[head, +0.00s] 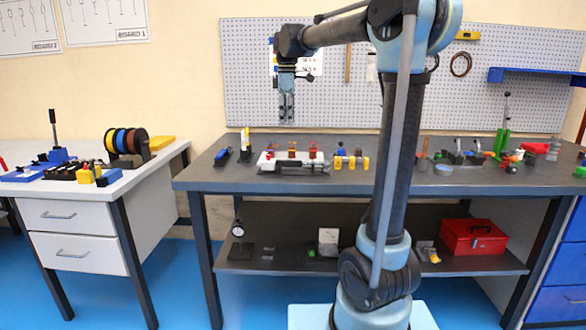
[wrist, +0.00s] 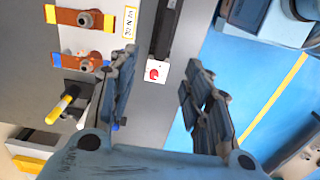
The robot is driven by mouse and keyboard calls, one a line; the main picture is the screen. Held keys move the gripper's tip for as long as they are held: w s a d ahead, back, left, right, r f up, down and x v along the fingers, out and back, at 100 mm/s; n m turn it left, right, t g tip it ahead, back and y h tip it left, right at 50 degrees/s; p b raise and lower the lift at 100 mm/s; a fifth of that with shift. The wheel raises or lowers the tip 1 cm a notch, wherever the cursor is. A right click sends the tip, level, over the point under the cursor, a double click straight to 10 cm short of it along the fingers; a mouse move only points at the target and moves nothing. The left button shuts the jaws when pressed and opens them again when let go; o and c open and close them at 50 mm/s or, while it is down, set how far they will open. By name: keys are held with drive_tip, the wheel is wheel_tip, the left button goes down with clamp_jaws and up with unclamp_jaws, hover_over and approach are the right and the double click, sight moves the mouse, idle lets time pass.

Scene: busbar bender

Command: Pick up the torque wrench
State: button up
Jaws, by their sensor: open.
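I cannot pick out the torque wrench for certain in either view. A dark and blue tool (head: 222,156) lies at the left end of the grey bench (head: 205,178), a possible match but too small to tell. My gripper (head: 287,120) hangs fingers-down above the bench, in front of the pegboard. In the wrist view my gripper (wrist: 158,100) has its two dark fingers apart, with nothing held between them. A white block with a red button (wrist: 153,73) shows beyond the gap. A yellow-ended rod (wrist: 62,105) lies left of the fingers.
A fixture with copper-coloured bars (head: 292,163) stands on the bench below my gripper; an orange bar (wrist: 83,19) shows beside a label. Small yellow pieces (head: 352,162) stand right of it. A red toolbox (head: 473,237) sits on the lower shelf. Blue floor lies in front.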

hover_over(288, 162)
drive_tip(key=w, duration=0.2)
drive_tip(key=f, duration=1.1)
drive_tip(key=shift+w+a+f, duration=0.15)
drive_tip(key=shift+a+f, duration=0.05)
drive_tip(key=shift+a, duration=0.05)
drive_tip(key=shift+s+d+f, duration=0.1)
drive_tip(key=shift+s+f, duration=0.15)
drive_tip(key=shift+f, duration=0.95)
drive_tip(key=shift+s+d+f, duration=0.1)
drive_tip(key=shift+s+f, duration=0.1)
drive_tip(key=shift+f, duration=1.55)
drive_tip(key=shift+c, duration=0.6)
clamp_jaws()
